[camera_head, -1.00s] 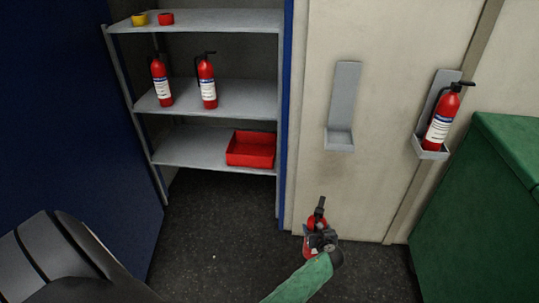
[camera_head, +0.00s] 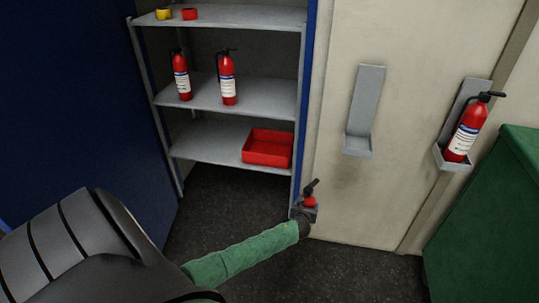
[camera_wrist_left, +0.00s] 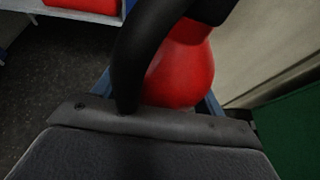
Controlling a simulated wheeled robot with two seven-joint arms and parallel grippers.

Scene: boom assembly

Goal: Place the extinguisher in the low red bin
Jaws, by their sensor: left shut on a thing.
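My left gripper (camera_head: 303,213) is shut on a red fire extinguisher (camera_head: 310,201) and holds it in front of the wall, right of the shelf unit. In the head view, only the extinguisher's black handle and a bit of red show; my gripper and wrist hide the rest. In the left wrist view, its red rounded body (camera_wrist_left: 185,78) and black hose fill the space beyond the gripper. The low red bin (camera_head: 268,148) is an open, empty-looking tray on the lowest visible shelf, above and left of my gripper. My right gripper is not in view.
Two extinguishers (camera_head: 181,75) (camera_head: 228,78) stand on the middle shelf (camera_head: 205,100). Yellow and red tape-like rolls sit on top. A blue post (camera_head: 304,100) edges the shelf's right side. An empty wall bracket (camera_head: 365,110), another holding an extinguisher (camera_head: 468,130), and a green cabinet (camera_head: 490,215) are right.

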